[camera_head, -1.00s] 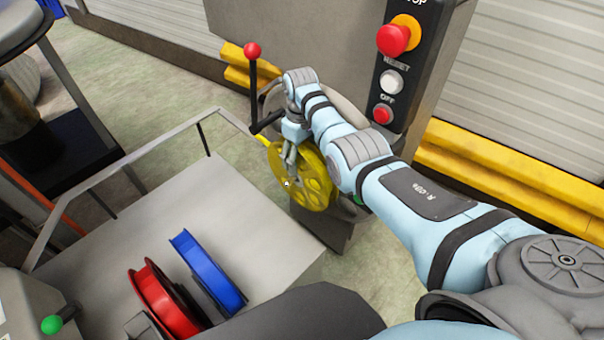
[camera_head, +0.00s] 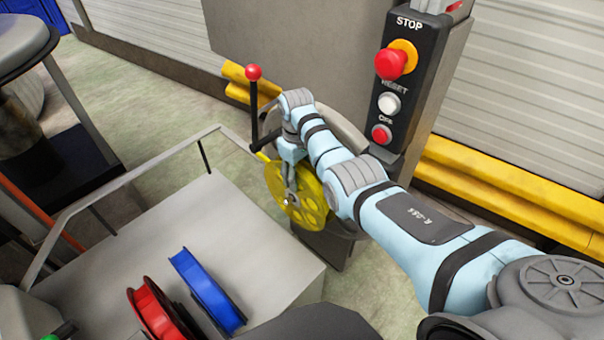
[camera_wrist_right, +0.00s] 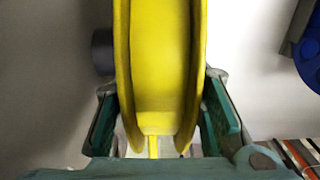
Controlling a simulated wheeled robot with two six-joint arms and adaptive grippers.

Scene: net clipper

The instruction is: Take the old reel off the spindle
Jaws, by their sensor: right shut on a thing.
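The yellow reel (camera_head: 313,206) stands upright on its edge against the grey machine's front in the head view. My right gripper (camera_head: 290,196) reaches down over it and is shut on it. In the right wrist view the yellow reel (camera_wrist_right: 155,70) fills the middle, with a green-padded finger of my right gripper (camera_wrist_right: 155,125) at each flange. A dark grey cylinder (camera_wrist_right: 102,52) shows beside the reel; I cannot tell whether it is the spindle. Whether the reel still sits on the spindle is hidden. My left gripper is not in view.
A black lever with a red ball (camera_head: 253,73) stands beside the reel. A control box (camera_head: 400,75) with a red stop button is to its right. A railed grey cart top (camera_head: 150,225) holds a blue reel (camera_head: 208,290) and a red reel (camera_head: 150,305). Yellow barriers (camera_head: 510,190) line the wall.

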